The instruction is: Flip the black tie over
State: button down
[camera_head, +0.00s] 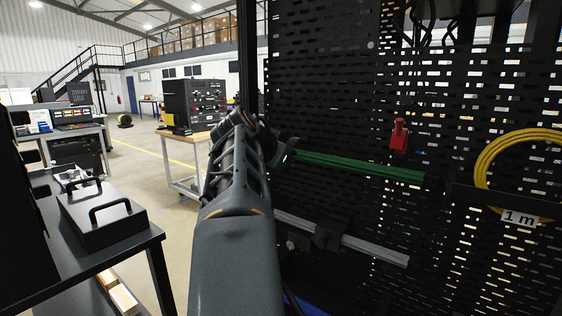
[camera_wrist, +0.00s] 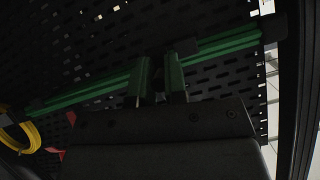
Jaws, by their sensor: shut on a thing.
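My gripper (camera_wrist: 160,88) is in front of the perforated black rack panel, at the green rail (camera_head: 358,166). In the wrist view its two fingers, tinted green, stand close together with a narrow dark gap. They are shut on a dark thing, seemingly the black tie, whose outline is lost in shadow. The green rail (camera_wrist: 95,91) runs slantwise behind the fingers, and a small dark block (camera_wrist: 184,47) sits by it. In the head view my arm and wrist hide most of the gripper, near the rail's left end. I cannot tell which side of the tie faces out.
A grey rail (camera_head: 372,248) crosses the panel below the green one. A dark table with a handled black case (camera_head: 103,219) stands at left.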

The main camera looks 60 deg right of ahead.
jog(key=shift+f, duration=0.35)
jog(key=c, duration=1.5)
grip_release()
jog(key=o, duration=0.4)
jog(key=shift+r, duration=0.2)
jog(key=shift+c, duration=0.2)
jog(key=p+v, duration=0.1)
jog(key=v, duration=1.2)
jog(key=shift+a+r, duration=0.25)
jog(key=shift+a, duration=0.05)
jog(key=shift+w, duration=0.1)
